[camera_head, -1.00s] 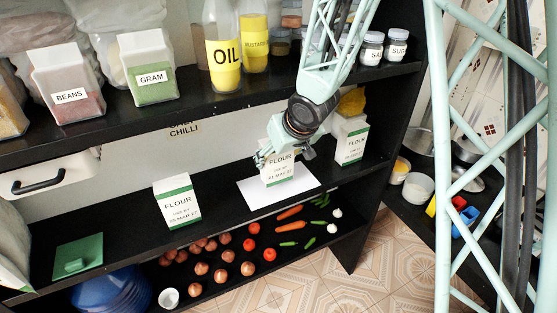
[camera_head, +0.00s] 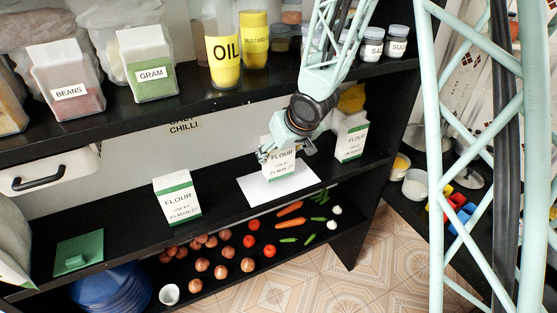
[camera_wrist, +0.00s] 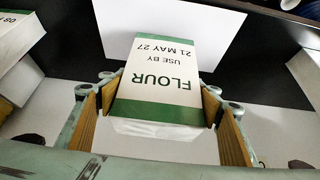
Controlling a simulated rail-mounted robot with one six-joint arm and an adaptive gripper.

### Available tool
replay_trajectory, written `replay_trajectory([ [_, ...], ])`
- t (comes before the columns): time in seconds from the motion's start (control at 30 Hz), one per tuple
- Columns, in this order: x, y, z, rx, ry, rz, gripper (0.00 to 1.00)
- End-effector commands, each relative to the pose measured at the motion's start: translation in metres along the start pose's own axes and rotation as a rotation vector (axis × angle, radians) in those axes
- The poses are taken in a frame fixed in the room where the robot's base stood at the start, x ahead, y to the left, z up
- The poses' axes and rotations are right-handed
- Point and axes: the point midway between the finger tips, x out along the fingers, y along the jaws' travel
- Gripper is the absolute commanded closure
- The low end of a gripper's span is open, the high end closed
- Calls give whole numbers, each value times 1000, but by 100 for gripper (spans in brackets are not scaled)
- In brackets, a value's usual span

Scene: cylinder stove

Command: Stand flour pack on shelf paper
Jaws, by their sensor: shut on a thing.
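A white and green flour pack (camera_head: 280,162), printed with use by 21 May 27, is held upright in my gripper (camera_head: 284,150). In the wrist view the pack (camera_wrist: 158,85) sits between the two fingers of my gripper (camera_wrist: 155,100), which press on its sides. The white shelf paper (camera_head: 258,194) lies flat on the black middle shelf, and it also shows in the wrist view (camera_wrist: 215,35). The pack is over the paper's back part. I cannot tell whether its base touches the paper.
A second flour pack (camera_head: 177,198) stands on the shelf to the left, and a third (camera_head: 350,138) stands close by on the right. A green lid (camera_head: 80,252) lies far left. The upper shelf edge (camera_head: 200,105) runs above. Vegetables lie on the shelf below.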

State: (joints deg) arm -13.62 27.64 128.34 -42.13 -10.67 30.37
Motion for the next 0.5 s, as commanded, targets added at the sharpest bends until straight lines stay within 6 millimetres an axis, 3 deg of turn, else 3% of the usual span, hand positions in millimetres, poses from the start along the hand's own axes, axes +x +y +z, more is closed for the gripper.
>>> replay_trajectory([
  [0.2,16,0,10,-1,1,0,59],
  [0.5,20,0,12,0,1,0,59],
])
